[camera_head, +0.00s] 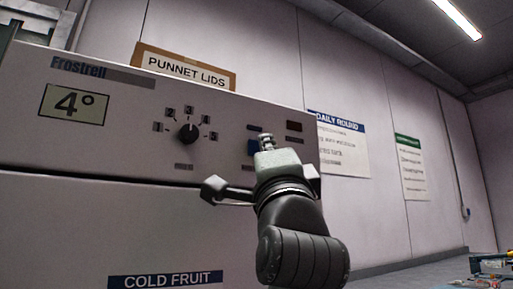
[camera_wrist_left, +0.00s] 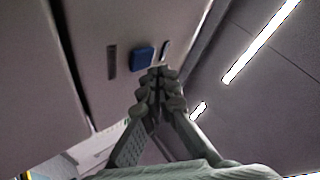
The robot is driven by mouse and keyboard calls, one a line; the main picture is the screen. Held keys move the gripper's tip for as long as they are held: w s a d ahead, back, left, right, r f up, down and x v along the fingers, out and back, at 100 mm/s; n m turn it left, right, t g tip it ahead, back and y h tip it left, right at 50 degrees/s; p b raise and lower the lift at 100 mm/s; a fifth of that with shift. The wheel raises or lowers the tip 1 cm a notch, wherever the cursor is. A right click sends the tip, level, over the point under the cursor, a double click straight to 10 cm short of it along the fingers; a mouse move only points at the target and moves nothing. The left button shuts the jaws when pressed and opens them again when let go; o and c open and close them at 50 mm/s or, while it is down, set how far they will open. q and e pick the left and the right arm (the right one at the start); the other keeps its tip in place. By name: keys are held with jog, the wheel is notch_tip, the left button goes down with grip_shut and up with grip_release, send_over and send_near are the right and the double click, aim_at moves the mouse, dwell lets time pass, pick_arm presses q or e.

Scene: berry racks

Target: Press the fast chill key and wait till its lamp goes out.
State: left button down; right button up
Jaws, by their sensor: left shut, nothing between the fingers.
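The blue key (camera_head: 253,148) is on the front panel of the white Frostrell cabinet (camera_head: 120,125), partly behind my left gripper. Its small labels are too blurred to read. It also shows as a blue square in the left wrist view (camera_wrist_left: 142,58). A small dark reddish-brown rectangle (camera_head: 294,126), perhaps the lamp, is up and right of the key and looks unlit. My left gripper (camera_head: 266,141) is shut and empty, its tips in front of the panel beside the key. In the wrist view the tips (camera_wrist_left: 158,72) are just below and right of the key; I cannot tell whether they touch.
A dial (camera_head: 188,133) and a 4° display (camera_head: 73,103) are on the panel's left. A punnet lids box (camera_head: 187,68) stands on top of the cabinet. Wall notices (camera_head: 342,147) hang to the right.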

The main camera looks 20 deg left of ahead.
dwell(0.4)
pick_arm(q)
jog(key=shift+w+a, duration=0.25)
jog(key=shift+a, duration=0.05)
jog(key=shift+w+a, duration=0.3)
jog(key=shift+a, duration=0.1)
dwell(0.7)
jog(key=shift+d, duration=0.1)
jog(key=shift+s+d, duration=0.55)
jog(key=shift+d, duration=0.05)
dwell(0.3)
jog(key=s+d, duration=0.1)
jog(key=d, duration=0.1)
jog(key=s+d, duration=0.2)
dwell(0.4)
dwell(0.7)
